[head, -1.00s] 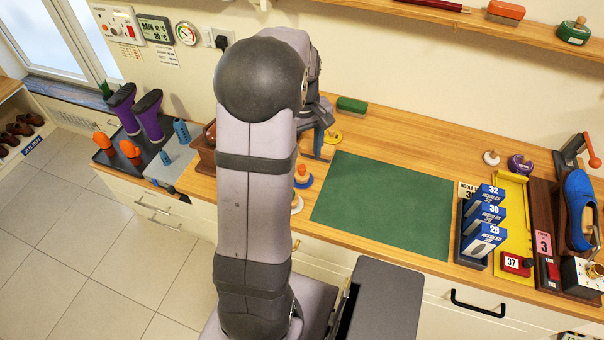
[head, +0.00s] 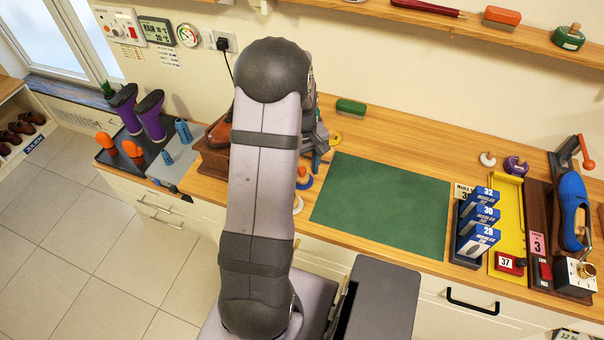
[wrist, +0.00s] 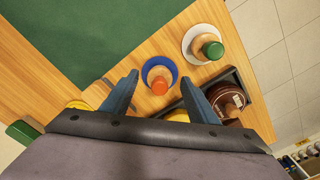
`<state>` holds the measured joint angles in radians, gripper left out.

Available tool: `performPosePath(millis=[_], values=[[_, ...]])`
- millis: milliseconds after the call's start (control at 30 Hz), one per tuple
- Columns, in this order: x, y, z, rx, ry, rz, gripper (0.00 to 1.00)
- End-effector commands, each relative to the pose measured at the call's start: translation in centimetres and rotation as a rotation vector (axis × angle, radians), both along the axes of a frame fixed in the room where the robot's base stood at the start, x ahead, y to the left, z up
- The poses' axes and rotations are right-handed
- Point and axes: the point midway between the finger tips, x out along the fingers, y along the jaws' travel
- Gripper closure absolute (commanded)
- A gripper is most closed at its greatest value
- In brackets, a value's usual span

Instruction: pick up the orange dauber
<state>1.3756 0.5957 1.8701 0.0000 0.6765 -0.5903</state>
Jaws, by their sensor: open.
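The orange dauber, with an orange knob, a wooden handle and a round blue base, stands on the wooden bench in the wrist view (wrist: 160,72). In the head view the dauber (head: 304,179) shows just right of my arm, partly hidden. My gripper (wrist: 160,79) is open and empty. In the wrist view its two blue fingers point towards the dauber, with the dauber in line with the gap between the fingertips. I cannot tell how far above it they are. In the head view my gripper (head: 319,150) is partly hidden behind my arm.
A green-knobbed dauber on a white base (wrist: 206,46) stands close by. A dark tray with a brown round item (wrist: 226,99) lies by the right finger. Yellow bases (wrist: 177,116) show partly behind the gripper. The green mat (head: 380,205) is clear.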

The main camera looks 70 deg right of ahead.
Motion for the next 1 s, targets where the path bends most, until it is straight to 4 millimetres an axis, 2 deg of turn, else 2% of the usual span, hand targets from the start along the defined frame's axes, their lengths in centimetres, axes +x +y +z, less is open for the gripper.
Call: performPosePath(millis=[167,367,767,1000], values=[[0.0,0.0,0.0,0.0,0.0,0.0,0.46],[0.0,0.0,0.0,-0.001,-0.001,0.0,0.9],[0.0,-0.1,0.2,-0.002,-0.001,0.0,0.9],[0.0,-0.2,2.4,-0.007,-0.001,0.0,0.9]])
